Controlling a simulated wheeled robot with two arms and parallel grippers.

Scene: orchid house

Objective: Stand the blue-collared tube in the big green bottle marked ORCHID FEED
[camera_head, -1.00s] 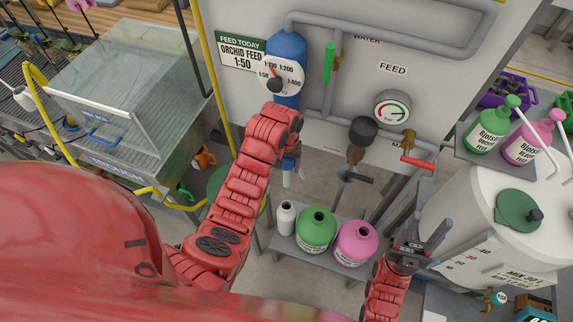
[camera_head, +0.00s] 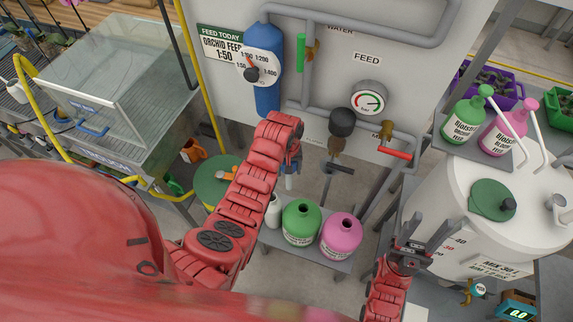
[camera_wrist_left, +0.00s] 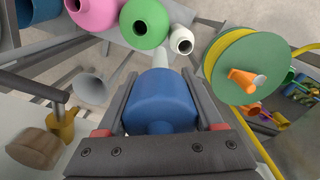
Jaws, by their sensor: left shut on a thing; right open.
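In the left wrist view my left gripper (camera_wrist_left: 160,95) is shut on the blue collar (camera_wrist_left: 160,105) of the tube. A pale tube end (camera_wrist_left: 161,57) sticks out beyond the collar. In the head view the arm hides most of this gripper; the pale tube (camera_head: 289,182) shows below it. The big green bottle (camera_head: 301,222) stands open-mouthed on a low shelf, below and slightly right of the tube; its label is too small to read. It also shows in the left wrist view (camera_wrist_left: 145,25), ahead of the tube end. My right gripper (camera_head: 430,222) is open and empty.
A pink bottle (camera_head: 341,236) stands right of the green one, a small white bottle (camera_head: 273,212) left of it. Pipes and a brown-black valve (camera_head: 341,123) lie above. A white tank (camera_head: 450,195) is near my right gripper. A yellow-green reel (camera_wrist_left: 245,65) shows at right.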

